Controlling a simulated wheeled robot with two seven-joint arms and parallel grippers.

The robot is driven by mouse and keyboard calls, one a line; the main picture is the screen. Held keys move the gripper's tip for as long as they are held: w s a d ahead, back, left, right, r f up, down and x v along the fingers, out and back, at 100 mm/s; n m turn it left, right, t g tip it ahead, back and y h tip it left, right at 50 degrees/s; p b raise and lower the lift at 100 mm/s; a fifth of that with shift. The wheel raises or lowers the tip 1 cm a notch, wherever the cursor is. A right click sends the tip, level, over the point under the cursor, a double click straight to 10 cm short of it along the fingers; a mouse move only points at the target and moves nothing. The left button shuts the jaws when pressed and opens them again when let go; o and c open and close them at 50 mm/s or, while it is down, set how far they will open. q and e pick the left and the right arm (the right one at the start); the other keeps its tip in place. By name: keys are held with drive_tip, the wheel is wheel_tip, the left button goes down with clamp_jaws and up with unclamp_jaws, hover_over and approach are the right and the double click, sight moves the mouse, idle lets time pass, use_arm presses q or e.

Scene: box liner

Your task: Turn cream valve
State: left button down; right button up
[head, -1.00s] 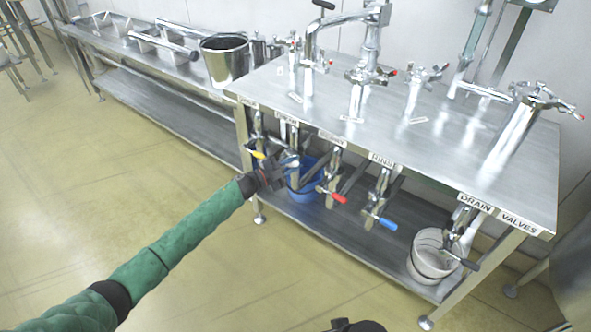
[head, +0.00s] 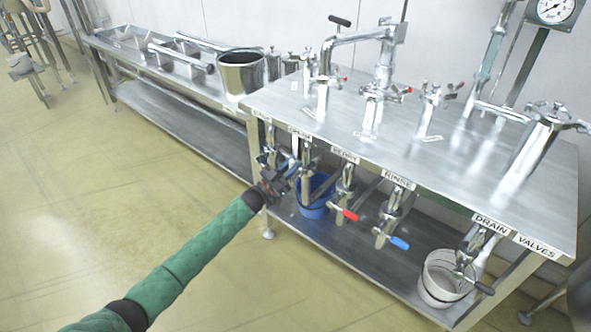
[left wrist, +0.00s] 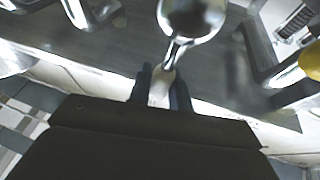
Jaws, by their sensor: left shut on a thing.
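The cream valve handle (left wrist: 160,88) is a short pale lever on a shiny metal valve (left wrist: 192,18) in the left wrist view. My left gripper (left wrist: 160,84) is shut on it, with one dark finger on each side. In the head view my left gripper (head: 285,178) is at the valves under the front edge of the steel table (head: 440,165), near its left end. The cream handle is hidden behind the gripper there. My right gripper is not in view.
Valves with a red handle (head: 348,214) and a blue handle (head: 399,243) hang to the right. A yellow handle (left wrist: 312,62) shows at the wrist view's right edge. A blue bucket (head: 313,206) and a white bucket (head: 437,287) stand on the lower shelf. Floor in front is clear.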

use_arm(q)
drive_tip(key=shift+w+a+f+n, duration=0.15)
drive_tip(key=shift+a+n, duration=0.1)
drive_tip(key=shift+n, duration=0.25)
drive_tip(key=shift+a+t+y, duration=0.1)
drive_tip(key=shift+t+y, duration=0.2)
drive_tip(key=shift+n, duration=0.3)
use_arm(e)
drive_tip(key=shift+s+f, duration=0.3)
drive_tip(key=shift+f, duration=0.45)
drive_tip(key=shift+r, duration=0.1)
use_arm(q)
drive_tip(key=c, duration=1.3)
unclamp_jaws()
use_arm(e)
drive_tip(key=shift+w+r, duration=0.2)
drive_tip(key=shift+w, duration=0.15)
